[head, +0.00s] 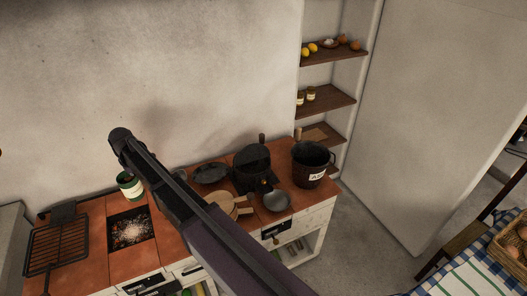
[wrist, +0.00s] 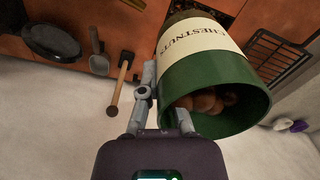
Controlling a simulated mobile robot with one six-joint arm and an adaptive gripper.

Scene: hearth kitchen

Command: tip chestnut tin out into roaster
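The chestnut tin (wrist: 205,75) is green with a cream "CHESTNUTS" label. Its open mouth faces the lower right of the wrist view, with brown chestnuts (wrist: 205,103) inside. My gripper (wrist: 165,105) appears shut on the tin, its fingers at the wall near the rim. In the head view the tin (head: 130,185) shows left of my arm, beyond the glowing coal bed, slightly tilted; my gripper is hidden there. I cannot tell for sure which vessel is the roaster; a shallow black pan (head: 211,173) lies on the counter right of my arm.
A grill rack (head: 55,247) lies left of the coal bed (head: 131,230). Right of my arm are a round wooden board (head: 222,203), a black pot (head: 252,160), a small dark pan (head: 275,201) and an ash bucket (head: 311,166). The wall stands close behind the counter.

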